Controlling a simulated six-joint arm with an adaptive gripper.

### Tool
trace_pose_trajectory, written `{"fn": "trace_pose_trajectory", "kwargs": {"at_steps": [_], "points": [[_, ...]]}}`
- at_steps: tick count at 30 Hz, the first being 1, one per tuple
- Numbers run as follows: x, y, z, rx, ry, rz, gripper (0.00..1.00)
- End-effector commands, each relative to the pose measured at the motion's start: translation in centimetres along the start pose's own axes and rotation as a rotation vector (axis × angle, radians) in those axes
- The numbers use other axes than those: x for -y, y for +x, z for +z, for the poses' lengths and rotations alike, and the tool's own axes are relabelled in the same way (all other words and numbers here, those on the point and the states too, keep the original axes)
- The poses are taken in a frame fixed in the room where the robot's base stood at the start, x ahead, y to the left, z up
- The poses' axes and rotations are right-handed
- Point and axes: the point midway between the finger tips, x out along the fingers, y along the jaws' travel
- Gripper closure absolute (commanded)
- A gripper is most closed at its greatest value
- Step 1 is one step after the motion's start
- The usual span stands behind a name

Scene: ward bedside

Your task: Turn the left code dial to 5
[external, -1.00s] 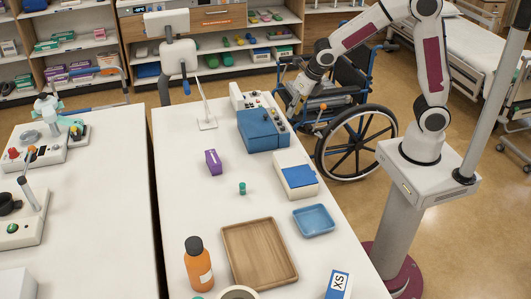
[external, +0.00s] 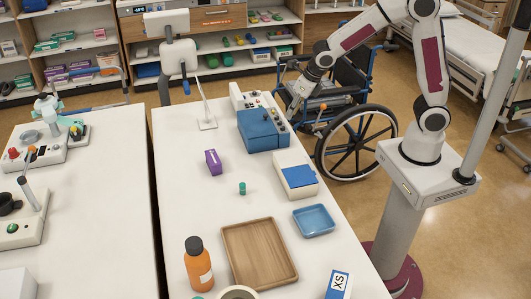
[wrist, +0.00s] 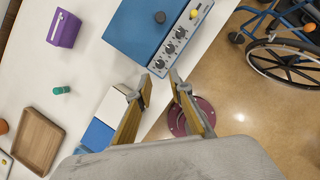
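A blue box (external: 257,131) stands on the white table, with a light control panel on its right side. In the wrist view the blue box (wrist: 140,30) is at the top, and its panel carries a row of three dark dials: a lower one (wrist: 160,63), a middle one (wrist: 169,48) and an upper one (wrist: 181,33). Their numbers are too small to read, and I cannot tell which dial is the left one. My gripper (wrist: 158,88) is open and empty, its fingertips just below the lower dial and apart from it. In the external view my gripper (external: 296,98) is beside the panel.
A yellow knob (wrist: 195,13) sits at the panel's upper end. A white box with a blue top (external: 296,176), a blue tray (external: 314,221) and a purple box (external: 213,162) are on the table. A wheelchair (external: 358,143) stands beyond the table's right edge.

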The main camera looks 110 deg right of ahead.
Motion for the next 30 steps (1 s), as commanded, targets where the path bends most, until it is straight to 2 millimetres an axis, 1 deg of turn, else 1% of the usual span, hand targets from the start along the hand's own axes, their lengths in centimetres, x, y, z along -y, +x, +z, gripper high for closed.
{"fn": "trace_pose_trajectory", "kwargs": {"at_steps": [18,24,30], "points": [[0.0,5.8,-0.1,-0.002,0.000,-0.001,0.79],[0.0,6.8,0.0,0.000,0.001,0.000,0.79],[0.0,7.0,0.0,0.000,0.001,0.000,0.79]]}}
